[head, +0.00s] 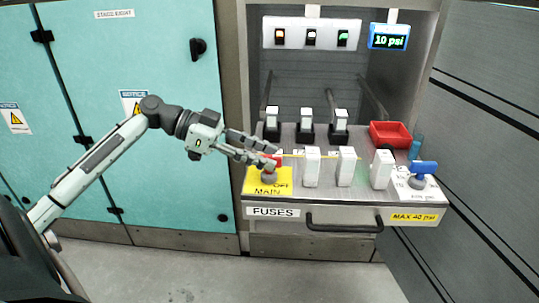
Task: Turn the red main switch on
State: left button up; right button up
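The red main switch (269,174) stands on a yellow plate (251,185) marked MAIN and OFF, at the left front of the workbench. It has a grey round base and a red handle, partly covered by my fingers. My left gripper (268,158) reaches in from the left, with its fingertips at the red handle. Whether the fingers touch or grip the handle cannot be made out. My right gripper is not in view.
Several white modules (312,167) stand in a row right of the switch. A blue valve handle (424,168) is at the right front. A red tray (390,134) and three dark sockets (306,132) are behind. A display (389,37) reads 10 psi. A drawer handle (344,225) sticks out below.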

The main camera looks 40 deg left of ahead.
pick_arm(q)
jog(key=shift+x, duration=0.8)
grip_shut()
